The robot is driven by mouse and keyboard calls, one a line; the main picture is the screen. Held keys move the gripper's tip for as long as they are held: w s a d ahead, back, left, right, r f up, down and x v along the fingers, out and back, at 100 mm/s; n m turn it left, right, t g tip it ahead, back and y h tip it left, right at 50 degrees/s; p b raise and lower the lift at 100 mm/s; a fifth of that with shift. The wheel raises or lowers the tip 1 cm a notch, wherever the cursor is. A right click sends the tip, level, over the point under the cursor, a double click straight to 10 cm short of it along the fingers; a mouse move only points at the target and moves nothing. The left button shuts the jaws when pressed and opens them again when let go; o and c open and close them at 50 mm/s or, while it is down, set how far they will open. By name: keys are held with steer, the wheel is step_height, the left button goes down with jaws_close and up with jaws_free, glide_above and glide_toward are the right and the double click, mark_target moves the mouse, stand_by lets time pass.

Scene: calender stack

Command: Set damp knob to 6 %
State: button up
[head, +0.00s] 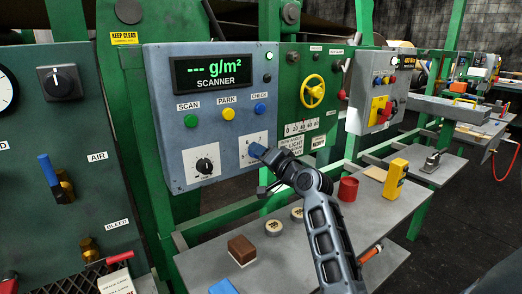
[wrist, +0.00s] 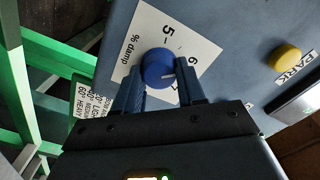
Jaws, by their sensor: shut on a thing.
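The damp knob (wrist: 159,69) is a round blue knob on a white dial plate (wrist: 146,41) marked "% damp", with 5 and 6 readable. A short pale mark on the knob points right in the wrist view, toward the side of the 6. I cannot tell whether it lines up exactly with the 6 tick. My gripper (wrist: 160,86) is shut on the knob, one finger on each side. In the head view my gripper (head: 268,156) reaches the dial plate (head: 248,145) at the scanner panel's lower right and hides part of it.
The scanner panel (head: 176,134) has a display reading "--- g/m²", green, yellow and blue buttons, and a black knob (head: 204,165) left of the dial. A yellow handwheel (head: 312,91) is to the right. A grey shelf (head: 210,262) below holds several items.

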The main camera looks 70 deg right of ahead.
steer(key=shift+m, duration=0.4)
steer(key=o, duration=1.1)
steer(key=shift+c, duration=0.2)
steer(key=v, duration=0.7)
steer(key=shift+s+a+b, duration=0.2)
steer(key=shift+s+b, duration=0.15)
steer(key=shift+b, duration=0.1)
